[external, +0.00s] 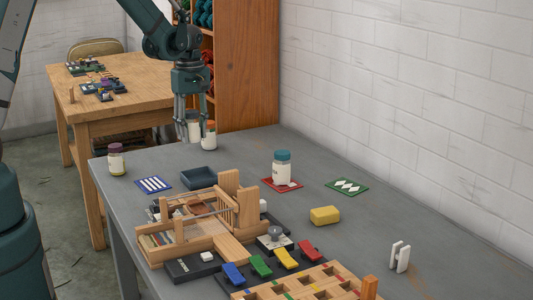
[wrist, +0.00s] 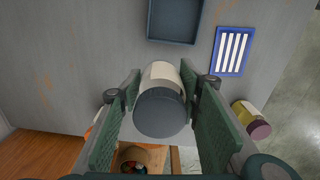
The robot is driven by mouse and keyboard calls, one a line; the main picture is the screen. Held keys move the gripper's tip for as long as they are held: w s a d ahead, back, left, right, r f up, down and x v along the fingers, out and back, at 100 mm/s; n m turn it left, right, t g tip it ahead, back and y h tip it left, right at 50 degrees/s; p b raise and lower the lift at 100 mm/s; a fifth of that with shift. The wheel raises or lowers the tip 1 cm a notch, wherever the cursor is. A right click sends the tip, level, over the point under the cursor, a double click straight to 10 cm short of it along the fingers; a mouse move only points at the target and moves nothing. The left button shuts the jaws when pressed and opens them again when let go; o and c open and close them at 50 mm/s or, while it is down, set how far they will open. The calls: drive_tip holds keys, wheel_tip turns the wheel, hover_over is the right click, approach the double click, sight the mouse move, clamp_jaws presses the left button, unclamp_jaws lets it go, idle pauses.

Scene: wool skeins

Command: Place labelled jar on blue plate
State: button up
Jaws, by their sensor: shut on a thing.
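My gripper (external: 191,122) is shut on a jar with a dark grey lid and pale label (wrist: 163,98), at the far end of the grey table. In the external view the fingers partly hide this white jar (external: 194,128); I cannot tell whether it touches the table. The blue plate (external: 155,184) is flat with white stripes and bare, nearer the camera and to the left of my gripper. It also shows in the wrist view (wrist: 217,54), above and right of the held jar.
An orange-lidded jar (external: 209,137) stands close beside my gripper. A purple-lidded jar (external: 116,160) stands at the left edge. A dark blue tray (external: 198,178) lies near the blue plate. A teal-lidded jar (external: 282,168) stands on a red plate (external: 297,186). A green plate (external: 361,189) is bare.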

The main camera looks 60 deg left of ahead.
hover_over(153, 184)
drive_tip(key=shift+r+n+b, duration=0.15)
drive_tip(key=shift+n+b, duration=0.15)
drive_tip(key=shift+b, duration=0.15)
drive_tip(key=shift+f+b, duration=0.55)
drive_tip(key=shift+f, duration=2.4)
drive_tip(key=shift+f+b, duration=0.4)
drive_tip(key=shift+f, duration=1.7)
drive_tip(key=shift+f, duration=0.15)
drive_tip(key=o, duration=1)
drive_tip(key=shift+r, duration=0.2)
